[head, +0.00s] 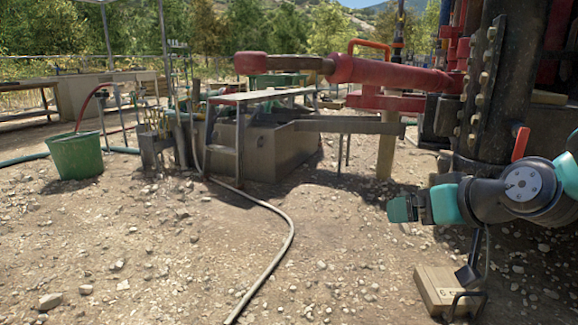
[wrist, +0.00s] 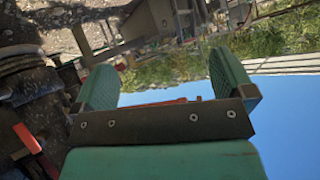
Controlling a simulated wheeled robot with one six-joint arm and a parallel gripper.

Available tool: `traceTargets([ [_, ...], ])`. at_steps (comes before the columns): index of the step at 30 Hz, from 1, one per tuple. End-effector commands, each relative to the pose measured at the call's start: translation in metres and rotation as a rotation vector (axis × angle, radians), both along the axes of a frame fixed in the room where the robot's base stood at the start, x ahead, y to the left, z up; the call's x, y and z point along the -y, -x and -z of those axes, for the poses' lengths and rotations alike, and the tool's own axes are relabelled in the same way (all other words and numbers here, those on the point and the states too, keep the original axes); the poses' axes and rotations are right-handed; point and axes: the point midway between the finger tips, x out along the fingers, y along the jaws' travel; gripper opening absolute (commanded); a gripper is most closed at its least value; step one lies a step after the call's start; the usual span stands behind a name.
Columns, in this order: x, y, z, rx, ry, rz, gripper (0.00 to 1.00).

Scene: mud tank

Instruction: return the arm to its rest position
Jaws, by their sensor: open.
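My arm, teal and black, reaches in from the right edge of the head view. My gripper (head: 402,208) is at its left end, pointing left and held above the gravel. In the wrist view my gripper (wrist: 160,76) shows two green fingers spread wide apart, with nothing between them. The wrist picture is turned over, with sky at the bottom right and ground at the top.
The dark rig column (head: 492,80) and a red cylinder (head: 395,75) stand behind my arm. A wooden block (head: 436,290) lies below it. A grey tank (head: 275,150), a green bucket (head: 76,157) and a hose (head: 285,245) are farther left. Open gravel fills the front.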

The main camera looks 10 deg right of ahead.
Motion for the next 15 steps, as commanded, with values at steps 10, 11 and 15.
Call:
traceTargets([
  [10,-0.122,0.145,-0.091,-0.55,0.114,-0.517,1.0],
  [11,-0.125,0.157,-0.097,-0.585,0.134,-0.546,1.0],
  [15,-0.126,0.197,-0.127,-0.72,0.217,-0.634,1.0],
])
